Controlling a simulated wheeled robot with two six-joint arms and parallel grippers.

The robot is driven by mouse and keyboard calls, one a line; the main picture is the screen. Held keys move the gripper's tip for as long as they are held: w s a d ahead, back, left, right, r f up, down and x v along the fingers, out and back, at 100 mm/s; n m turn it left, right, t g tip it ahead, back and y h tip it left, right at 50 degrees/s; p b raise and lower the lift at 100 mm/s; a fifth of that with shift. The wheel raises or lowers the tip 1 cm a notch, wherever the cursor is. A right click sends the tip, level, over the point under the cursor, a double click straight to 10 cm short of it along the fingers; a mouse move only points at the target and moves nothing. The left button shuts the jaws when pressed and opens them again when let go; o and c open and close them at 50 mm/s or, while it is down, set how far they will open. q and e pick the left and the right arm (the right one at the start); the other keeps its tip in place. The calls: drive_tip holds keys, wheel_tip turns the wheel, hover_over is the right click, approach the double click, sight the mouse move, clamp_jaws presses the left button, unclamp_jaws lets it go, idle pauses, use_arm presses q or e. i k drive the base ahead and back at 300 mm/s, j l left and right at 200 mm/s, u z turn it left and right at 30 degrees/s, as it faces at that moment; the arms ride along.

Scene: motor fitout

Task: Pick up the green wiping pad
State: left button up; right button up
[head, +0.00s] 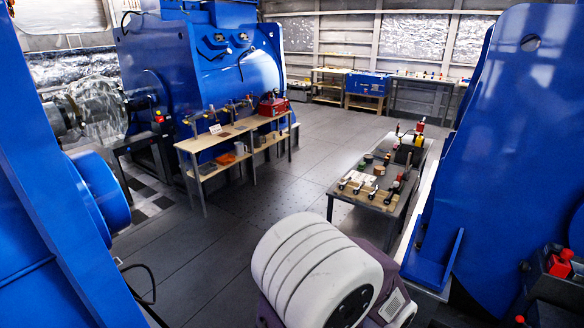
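I cannot make out the green wiping pad for certain at this distance. A small dark greenish item (368,158) lies among the things on the grey table (343,191) at the right, but it is too small to identify. Neither of my grippers shows in the head view, so nothing can be seen of what they hold.
A two-tier wooden bench (190,145) stands left of centre, with a red box (272,106) and an orange item (226,158). Large blue machines (175,55) flank the room. A blue crate (367,84) stands far back. The central floor (262,190) is clear.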

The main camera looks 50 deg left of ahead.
sight(363, 166)
drive_tip(key=u, duration=1.3)
drive_tip(key=z, duration=1.6)
drive_tip(key=u, duration=1.6)
drive_tip(key=i+l, duration=0.7)
drive_tip(key=i+j+u, duration=0.15)
drive_tip(key=i+u, duration=0.3)
drive_tip(key=i, duration=0.2)
drive_tip(key=i+l+u, duration=0.1)
drive_tip(key=i+u, duration=0.35)
drive_tip(key=i, duration=0.2)
drive_tip(key=i+l+u, duration=0.3)
drive_tip(key=i+u, duration=0.15)
drive_tip(key=i, duration=0.2)
drive_tip(key=i+j+u, duration=0.15)
drive_tip(key=i+u, duration=0.25)
drive_tip(key=i, duration=0.35)
drive_tip(key=i+l+u, duration=0.1)
drive_tip(key=i+u, duration=0.25)
drive_tip(key=i, duration=0.4)
